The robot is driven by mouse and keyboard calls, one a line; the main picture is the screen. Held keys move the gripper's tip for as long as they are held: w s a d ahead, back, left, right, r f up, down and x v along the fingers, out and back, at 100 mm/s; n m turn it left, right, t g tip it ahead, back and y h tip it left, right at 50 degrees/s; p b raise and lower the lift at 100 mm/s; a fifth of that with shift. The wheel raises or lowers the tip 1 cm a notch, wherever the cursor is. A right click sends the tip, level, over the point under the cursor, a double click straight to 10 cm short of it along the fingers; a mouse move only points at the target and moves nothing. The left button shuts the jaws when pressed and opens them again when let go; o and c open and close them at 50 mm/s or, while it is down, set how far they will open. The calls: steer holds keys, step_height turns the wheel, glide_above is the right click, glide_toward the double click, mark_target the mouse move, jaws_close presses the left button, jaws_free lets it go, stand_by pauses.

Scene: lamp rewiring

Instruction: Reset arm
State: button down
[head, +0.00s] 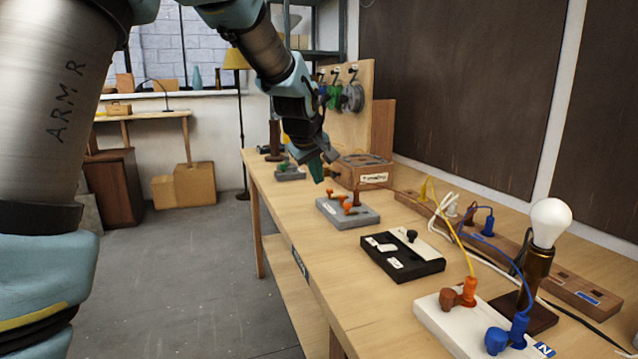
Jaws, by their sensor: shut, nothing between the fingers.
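My arm, marked "ARM R", reaches from the left side of the head view across the top and down over the workbench (284,205). My gripper (317,171) hangs above the bench near its left edge. Its fingers point down and are shut with nothing held.
A black-and-white switch block (402,256), a white terminal block (450,330) with orange and blue plugs, and a lamp with a white bulb (551,222) stand nearer. Yellow, white and blue wires reach a wooden strip (580,293). Open floor (190,270) lies left.

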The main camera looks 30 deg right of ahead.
stand_by(0.4)
steer(key=a+f+g+y+p, duration=0.1)
steer(key=a+f+y, duration=0.15)
steer(key=a, duration=0.95)
steer(key=a+f+y+p, duration=0.1)
steer(key=a+f, duration=0.2)
steer(key=a, duration=0.8)
steer(key=s+a+f+g, duration=0.1)
steer(key=s+a+f, duration=0.1)
steer(key=s+a, duration=0.4)
steer(key=s+a+f+m+g+y+p, duration=0.1)
steer(key=s+a+f, duration=0.1)
steer(key=s+a, duration=0.5)
steer(key=a, duration=0.5)
steer(key=shift+s+a+f+m+g, duration=0.2)
steer(key=shift+a+m+g, duration=0.1)
steer(key=shift+g, duration=0.1)
